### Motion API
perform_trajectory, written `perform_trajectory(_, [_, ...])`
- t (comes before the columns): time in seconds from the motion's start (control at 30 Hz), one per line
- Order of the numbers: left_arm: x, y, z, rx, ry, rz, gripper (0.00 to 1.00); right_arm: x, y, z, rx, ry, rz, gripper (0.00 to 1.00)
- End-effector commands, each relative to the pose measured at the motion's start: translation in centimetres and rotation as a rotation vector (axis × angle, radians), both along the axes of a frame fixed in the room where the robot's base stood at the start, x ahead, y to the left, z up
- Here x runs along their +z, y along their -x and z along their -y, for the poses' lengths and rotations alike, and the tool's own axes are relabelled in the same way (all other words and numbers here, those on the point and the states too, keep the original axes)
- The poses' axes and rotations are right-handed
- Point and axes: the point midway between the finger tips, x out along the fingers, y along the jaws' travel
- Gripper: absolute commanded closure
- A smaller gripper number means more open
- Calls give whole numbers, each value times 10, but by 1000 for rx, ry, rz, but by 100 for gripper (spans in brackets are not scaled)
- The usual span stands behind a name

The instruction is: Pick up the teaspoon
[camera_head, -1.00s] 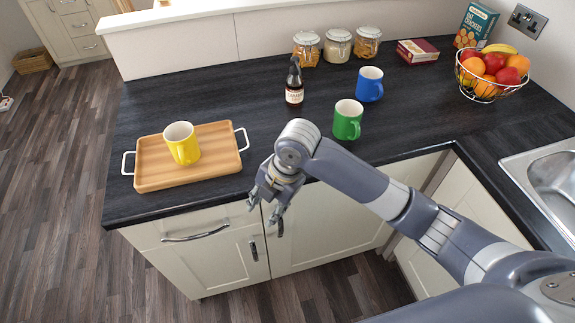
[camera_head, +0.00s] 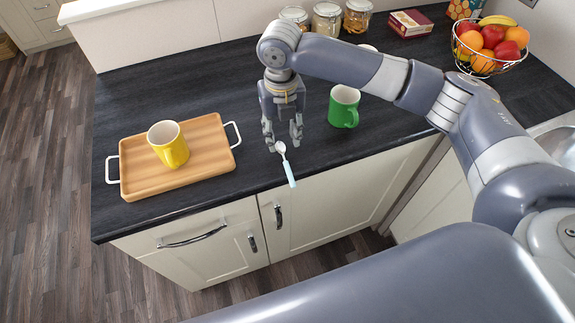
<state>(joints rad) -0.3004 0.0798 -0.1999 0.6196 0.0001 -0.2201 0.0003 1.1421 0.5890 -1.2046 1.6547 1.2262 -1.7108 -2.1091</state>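The teaspoon (camera_head: 287,169) has a light bowl and a pale blue handle. It shows at the counter's front edge, bowl toward the back, and its handle end appears to reach over the edge. My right gripper (camera_head: 284,147) points down over the counter. Its fingers are apart, one on each side of the bowl end in the picture. I see no grip on the spoon; whether a finger touches it I cannot tell. My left gripper is not in view.
A wooden tray (camera_head: 133,178) with a yellow mug (camera_head: 168,145) is to the left. A green mug (camera_head: 343,106) stands close to the right of my gripper. Jars (camera_head: 326,20) and a fruit basket (camera_head: 487,66) are farther back. My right arm covers part of the counter's back.

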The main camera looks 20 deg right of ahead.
Motion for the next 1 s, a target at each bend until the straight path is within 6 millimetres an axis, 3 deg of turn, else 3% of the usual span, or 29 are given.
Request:
perform_trajectory(0.17, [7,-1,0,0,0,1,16,-12,1,0,-1,1,-3,62])
perform_trajectory(0.43, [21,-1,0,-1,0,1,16,-51,2,1,0,1,-2,62])
perform_trajectory(0.73, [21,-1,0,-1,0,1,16,-58,1,1,0,0,2,62])
perform_trajectory(0.9, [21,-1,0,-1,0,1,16,-58,1,1,0,0,2,94])
perform_trajectory(1.0, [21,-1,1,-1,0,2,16,-58,1,1,0,0,2,95])
